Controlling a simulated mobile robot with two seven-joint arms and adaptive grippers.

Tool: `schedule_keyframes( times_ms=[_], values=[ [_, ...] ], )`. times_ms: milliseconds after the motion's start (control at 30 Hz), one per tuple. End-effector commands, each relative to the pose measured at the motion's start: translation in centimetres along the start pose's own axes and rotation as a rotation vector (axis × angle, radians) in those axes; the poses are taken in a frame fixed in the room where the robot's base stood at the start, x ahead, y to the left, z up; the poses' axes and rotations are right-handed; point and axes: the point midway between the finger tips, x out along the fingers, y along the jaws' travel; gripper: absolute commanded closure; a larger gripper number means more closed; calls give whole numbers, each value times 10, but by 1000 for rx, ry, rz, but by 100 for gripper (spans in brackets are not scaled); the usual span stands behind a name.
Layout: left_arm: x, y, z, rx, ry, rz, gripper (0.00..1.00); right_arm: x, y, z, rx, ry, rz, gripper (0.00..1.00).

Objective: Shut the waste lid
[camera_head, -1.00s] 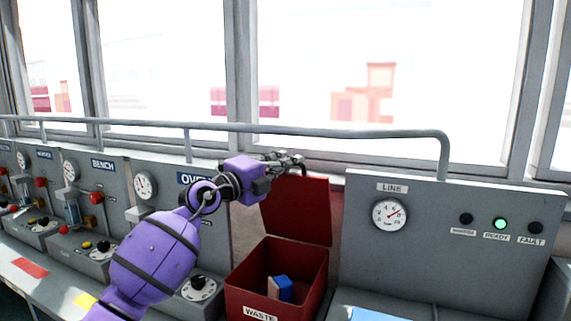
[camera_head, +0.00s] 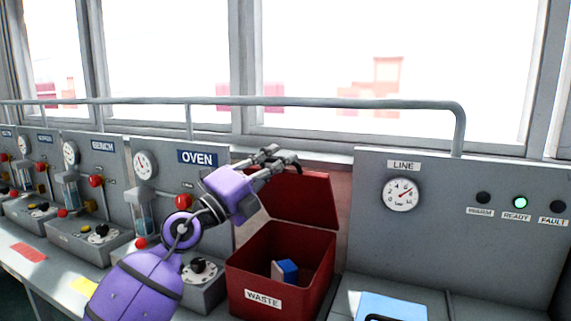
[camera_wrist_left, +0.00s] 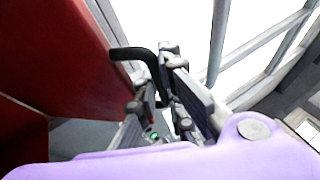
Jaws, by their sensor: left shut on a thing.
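The dark red waste box (camera_head: 318,285) stands on the bench with its lid (camera_head: 305,200) raised at the back, so the box is open. Blue and pale items (camera_head: 288,269) lie inside. My left gripper (camera_head: 280,160) is at the lid's top edge. In the left wrist view the lid (camera_wrist_left: 60,60) fills the left side, and a black bent handle (camera_wrist_left: 132,53) sticks out from it. My left gripper (camera_wrist_left: 160,90) is shut on this handle. My right gripper is not in view.
A grey rail (camera_head: 350,103) runs behind the lid, in front of the windows. The OVEN panel (camera_head: 197,159) is on the left and the LINE panel (camera_head: 440,245) on the right. A blue item (camera_head: 400,306) lies on the bench front right.

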Motion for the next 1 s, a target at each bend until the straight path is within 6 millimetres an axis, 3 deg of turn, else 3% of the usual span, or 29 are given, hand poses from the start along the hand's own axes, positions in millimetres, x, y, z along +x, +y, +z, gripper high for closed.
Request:
schedule_keyframes(
  times_ms=[33,300,600,1000],
  values=[
    [-13,16,-5,10,-2,-23,100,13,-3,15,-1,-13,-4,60],
    [-49,25,-20,63,-6,-165,100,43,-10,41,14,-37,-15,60],
    [-73,30,-30,83,-4,-184,100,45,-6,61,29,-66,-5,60],
    [-81,33,-33,84,-5,-184,100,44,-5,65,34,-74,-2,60]
  ],
)
